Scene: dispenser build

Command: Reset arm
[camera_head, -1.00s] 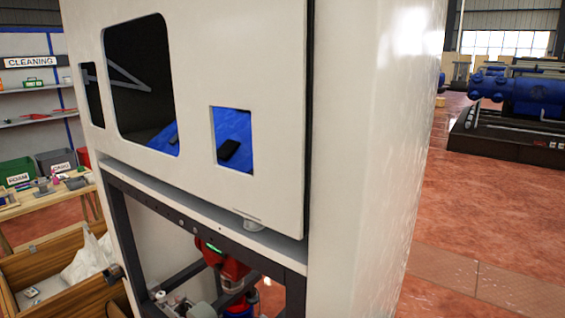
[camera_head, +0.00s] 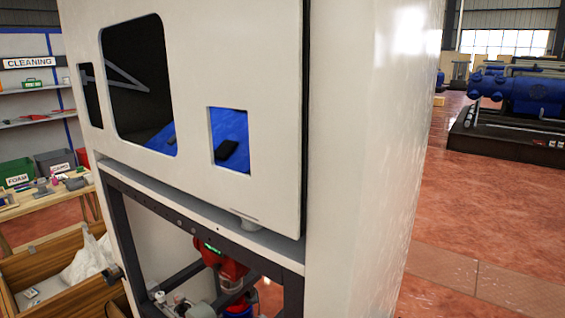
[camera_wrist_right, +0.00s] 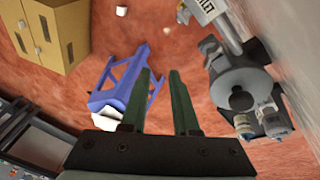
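My right gripper (camera_wrist_right: 159,76) shows in the right wrist view. Its two dark green fingers stand apart with nothing between them. It hangs above a reddish floor. Neither gripper shows in the head view, and my left gripper is in no view. A large white dispenser cabinet (camera_head: 275,95) fills the middle of the head view. It has window openings in its front panel and a dark frame below, with a red device (camera_head: 233,271) inside the frame.
In the wrist view, a blue stand (camera_wrist_right: 125,80) lies beyond the fingers, a grey machine part (camera_wrist_right: 240,85) is close on the right, and a yellow cabinet (camera_wrist_right: 52,32) is upper left. In the head view, a wooden crate (camera_head: 82,298) stands lower left.

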